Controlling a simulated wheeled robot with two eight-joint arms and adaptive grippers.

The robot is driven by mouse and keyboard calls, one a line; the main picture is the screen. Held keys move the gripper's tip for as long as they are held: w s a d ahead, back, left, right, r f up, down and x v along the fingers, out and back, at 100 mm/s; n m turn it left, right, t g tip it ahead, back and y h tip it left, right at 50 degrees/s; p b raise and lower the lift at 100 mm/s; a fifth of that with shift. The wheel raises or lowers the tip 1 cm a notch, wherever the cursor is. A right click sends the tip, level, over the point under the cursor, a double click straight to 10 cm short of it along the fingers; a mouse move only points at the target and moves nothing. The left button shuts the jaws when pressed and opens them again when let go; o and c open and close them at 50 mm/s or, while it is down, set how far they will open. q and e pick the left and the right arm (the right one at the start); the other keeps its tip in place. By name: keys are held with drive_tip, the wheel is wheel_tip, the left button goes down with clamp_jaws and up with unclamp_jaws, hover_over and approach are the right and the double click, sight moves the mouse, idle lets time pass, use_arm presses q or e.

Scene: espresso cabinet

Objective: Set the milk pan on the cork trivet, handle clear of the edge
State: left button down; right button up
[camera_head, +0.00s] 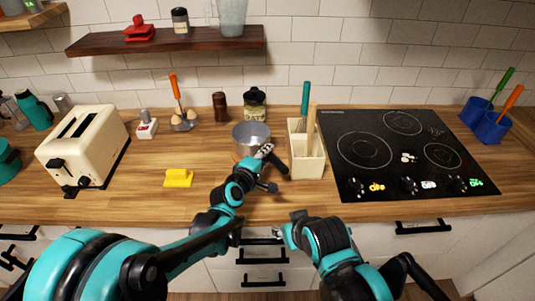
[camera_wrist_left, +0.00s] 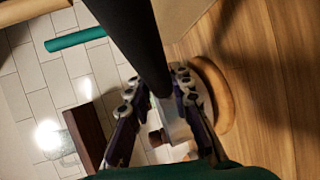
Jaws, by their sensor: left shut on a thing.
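The silver milk pan (camera_head: 251,137) is upright near the middle of the counter. Its dark handle (camera_head: 277,161) points toward the front right, and my left gripper (camera_head: 265,153) is shut on it. In the left wrist view the black handle (camera_wrist_left: 138,40) runs between the fingers (camera_wrist_left: 157,88). A curved tan rim, apparently the cork trivet (camera_wrist_left: 218,92), shows close beside the pan there. In the head view the trivet is hidden behind the pan and my arm. I cannot tell whether the pan touches it. My right gripper (camera_head: 287,232) is low at the counter's front; its jaws are unclear.
A cream utensil holder (camera_head: 306,158) stands just right of the pan handle, with the black hob (camera_head: 395,150) beyond it. A yellow sponge (camera_head: 178,178) and cream toaster (camera_head: 83,148) are to the left. A pepper mill (camera_head: 220,107) and a jar (camera_head: 254,104) stand behind.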

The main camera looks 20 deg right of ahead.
use_arm(q)
drive_tip(key=shift+f+b, duration=0.45)
drive_tip(key=c, duration=1.3)
unclamp_jaws()
drive_tip(key=shift+s, duration=0.1)
drive_tip(key=v, duration=1.2)
drive_tip(key=s+a+f+m+g+y, duration=0.1)
drive_tip(key=s+a+m+y, duration=0.2)
drive_tip(key=a, duration=0.7)
drive_tip(key=s+a+f+m+g+y, duration=0.1)
drive_tip(key=s+a+f+m+y, duration=0.1)
drive_tip(key=s+a, duration=0.6)
drive_tip(key=s+a+f+m+g+y, duration=0.2)
drive_tip(key=s+a+m+y, duration=0.2)
drive_tip(key=a, duration=0.8)
drive_tip(key=shift+s+a+f+m+y, duration=0.1)
drive_tip(key=shift+s+m+y, duration=0.15)
drive_tip(key=shift+s, duration=0.2)
drive_tip(key=shift+s+a+m+y, duration=0.15)
drive_tip(key=shift+s+y, duration=0.1)
drive_tip(key=shift+s, duration=0.2)
